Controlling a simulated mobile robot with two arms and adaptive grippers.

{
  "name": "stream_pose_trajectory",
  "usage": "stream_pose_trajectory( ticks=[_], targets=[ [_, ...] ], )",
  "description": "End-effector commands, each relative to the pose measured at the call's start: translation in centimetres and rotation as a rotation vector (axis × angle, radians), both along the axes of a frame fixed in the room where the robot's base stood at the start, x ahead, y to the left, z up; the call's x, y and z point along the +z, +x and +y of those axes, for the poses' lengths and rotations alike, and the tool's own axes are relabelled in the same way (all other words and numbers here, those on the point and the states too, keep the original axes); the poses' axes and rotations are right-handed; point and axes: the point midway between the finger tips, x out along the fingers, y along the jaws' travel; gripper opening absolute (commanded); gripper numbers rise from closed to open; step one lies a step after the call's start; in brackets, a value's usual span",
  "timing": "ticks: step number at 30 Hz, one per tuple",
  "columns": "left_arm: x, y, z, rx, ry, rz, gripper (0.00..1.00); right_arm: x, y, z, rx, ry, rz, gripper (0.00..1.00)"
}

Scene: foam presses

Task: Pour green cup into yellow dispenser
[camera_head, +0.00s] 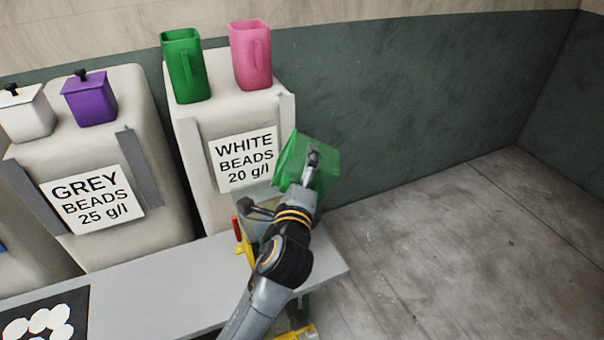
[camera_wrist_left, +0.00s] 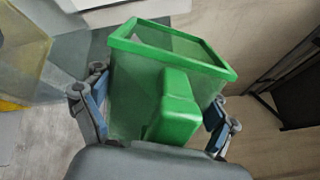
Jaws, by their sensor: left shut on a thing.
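My left gripper (camera_head: 313,160) is shut on the green cup (camera_head: 325,170), and holds it up in front of the white beads bag. In the left wrist view the fingers of the left gripper (camera_wrist_left: 152,108) clasp the green cup (camera_wrist_left: 128,95) from both sides around its handle. The cup looks tilted in the head view; its contents cannot be made out. The yellow dispenser (camera_head: 243,246) stands at the table's right end, mostly hidden behind my left arm. In the left wrist view a clear hopper with yellow (camera_wrist_left: 22,55) shows left of the cup, apart from it.
A green jug (camera_head: 186,65) and a pink jug (camera_head: 251,55) stand on the white beads bag (camera_head: 205,130). White and purple (camera_head: 89,98) lidded containers stand on the grey beads bag (camera_head: 90,240). The grey table (camera_head: 150,300) ends below my arm. The floor right is clear.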

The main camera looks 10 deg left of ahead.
Motion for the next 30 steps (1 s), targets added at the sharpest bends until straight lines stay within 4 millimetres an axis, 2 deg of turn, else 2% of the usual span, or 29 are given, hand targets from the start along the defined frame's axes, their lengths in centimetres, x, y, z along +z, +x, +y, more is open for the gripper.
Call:
stream_pose_trajectory(
  ticks=[1, 12, 15, 21, 30],
  targets=[
    [-0.3, 0.0, 0.0, 0.0, -0.018, -0.003, 0.53, -0.7, 0.0, 0.0, 0.0, 0.0, 0.0, 0.4],
    [-2.1, -0.1, 1.1, 0.002, -0.384, -0.028, 0.53, -2.4, -0.1, 0.0, 0.0, 0.0, 0.001, 0.4],
    [-1.8, -0.1, 1.8, 0.003, -0.532, -0.038, 0.53, -2.2, -0.1, 0.0, 0.0, 0.0, 0.002, 0.4],
    [-0.9, -0.2, 2.7, 0.001, -0.716, -0.052, 0.53, -1.2, -0.1, 0.0, -0.001, 0.0, 0.002, 0.4],
    [-0.7, -0.2, 3.5, 0.001, -0.864, -0.062, 0.53, -0.7, -0.2, 0.0, -0.001, -0.001, 0.003, 0.4]
  ],
)
